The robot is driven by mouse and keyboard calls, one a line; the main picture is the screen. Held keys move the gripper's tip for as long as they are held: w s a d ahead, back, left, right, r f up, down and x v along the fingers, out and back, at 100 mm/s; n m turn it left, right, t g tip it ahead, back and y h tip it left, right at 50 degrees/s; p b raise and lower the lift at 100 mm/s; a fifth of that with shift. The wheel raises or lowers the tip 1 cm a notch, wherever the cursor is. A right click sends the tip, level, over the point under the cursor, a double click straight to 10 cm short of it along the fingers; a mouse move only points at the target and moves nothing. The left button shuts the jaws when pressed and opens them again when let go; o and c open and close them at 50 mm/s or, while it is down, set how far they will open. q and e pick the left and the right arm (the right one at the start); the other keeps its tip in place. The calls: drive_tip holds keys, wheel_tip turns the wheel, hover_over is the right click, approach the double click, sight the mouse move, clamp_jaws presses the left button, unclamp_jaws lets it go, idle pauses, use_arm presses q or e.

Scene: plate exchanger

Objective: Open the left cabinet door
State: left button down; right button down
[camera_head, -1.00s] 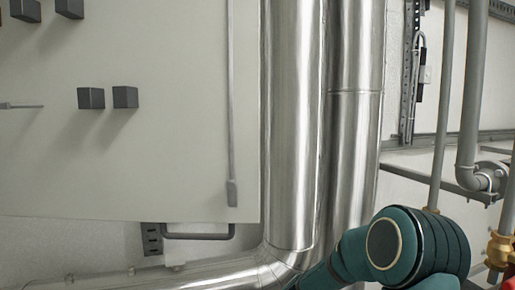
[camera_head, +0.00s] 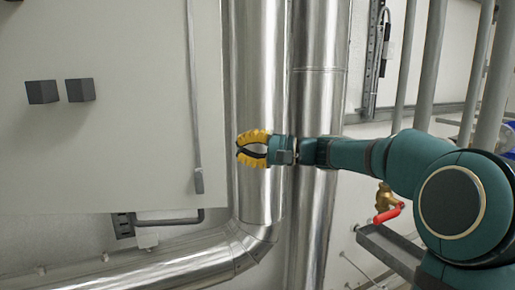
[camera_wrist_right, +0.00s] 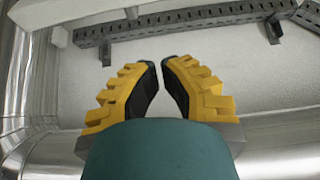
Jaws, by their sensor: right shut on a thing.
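A large pale grey cabinet door (camera_head: 130,150) fills the left of the head view and looks shut. A thin grey upright bar (camera_head: 194,100) runs along its right side and ends in a wider tip. Two dark square blocks (camera_head: 60,91) stick out from its face. My right gripper (camera_head: 240,148) is to the right of the door edge, apart from the bar, in front of the shiny pipes. In the right wrist view its yellow fingers (camera_wrist_right: 162,62) are drawn together, tips nearly touching, with nothing visible between them. My left gripper is not in view.
Two thick shiny upright pipes (camera_head: 259,60) stand right of the door; one bends left below it. A grey bracket (camera_head: 165,219) sits under the door. A brass valve with a red handle (camera_head: 388,213) and thin grey pipes (camera_head: 430,60) are at right.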

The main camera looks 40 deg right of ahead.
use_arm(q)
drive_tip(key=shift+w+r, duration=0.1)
use_arm(e)
drive_tip(key=a, duration=0.4)
drive_tip(key=shift+a, duration=0.4)
drive_tip(key=shift+s, duration=0.1)
